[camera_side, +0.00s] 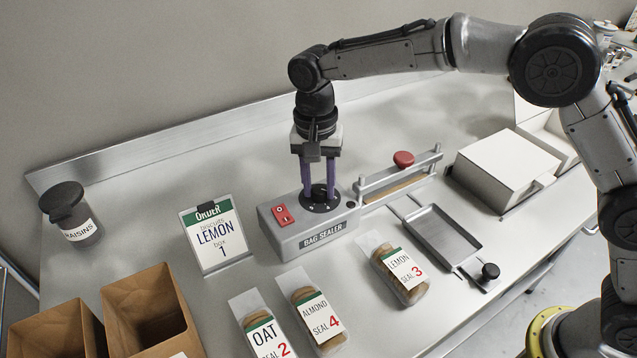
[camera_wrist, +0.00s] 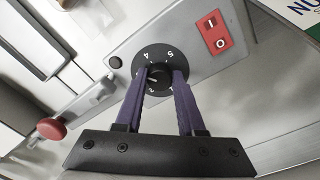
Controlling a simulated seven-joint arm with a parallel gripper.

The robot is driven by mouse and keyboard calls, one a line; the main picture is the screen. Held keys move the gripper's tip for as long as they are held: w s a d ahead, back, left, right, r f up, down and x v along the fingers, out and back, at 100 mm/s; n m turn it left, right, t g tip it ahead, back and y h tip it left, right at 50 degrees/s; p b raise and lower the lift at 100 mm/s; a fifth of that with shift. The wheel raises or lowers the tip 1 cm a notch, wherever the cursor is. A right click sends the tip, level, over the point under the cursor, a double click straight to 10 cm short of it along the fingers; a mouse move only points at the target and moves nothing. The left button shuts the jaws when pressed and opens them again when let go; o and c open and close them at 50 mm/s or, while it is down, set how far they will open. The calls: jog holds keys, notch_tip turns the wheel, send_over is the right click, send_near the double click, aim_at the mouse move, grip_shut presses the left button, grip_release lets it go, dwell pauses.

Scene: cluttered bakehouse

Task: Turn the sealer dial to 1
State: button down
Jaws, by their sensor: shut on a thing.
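The bag sealer (camera_side: 325,228) is a grey box with a black round dial (camera_side: 333,201) on top. In the wrist view the dial (camera_wrist: 158,52) shows the figures 4 and 5 on its far rim; the lower figures are partly hidden by my fingers. A short pale mark on the knob points left; I cannot tell at which figure. My gripper (camera_side: 319,187) points straight down from above, its purple fingers shut on the dial's knob. In the wrist view the gripper's fingertips (camera_wrist: 163,74) lie on either side of the knob.
A red switch (camera_side: 283,214) sits beside the dial; the sealing bar has a red knob (camera_side: 403,159). The lemon bag (camera_side: 400,272) reads seal 3. Almond (camera_side: 315,312) and oat (camera_side: 262,335) bags lie in front.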

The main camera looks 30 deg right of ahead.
jog(key=n, duration=1.1)
jog(key=shift+d+r, duration=0.1)
jog(key=n, duration=0.3)
jog(key=shift+n, duration=0.3)
jog(key=n, duration=0.3)
jog(key=shift+n+t, duration=0.3)
jog(key=n, duration=0.3)
jog(key=shift+d+n, duration=0.1)
jog(key=shift+n, duration=0.3)
jog(key=n, duration=0.3)
jog(key=shift+w+n+y, duration=0.1)
jog(key=shift+n+y, duration=0.2)
jog(key=shift+n, duration=1.7)
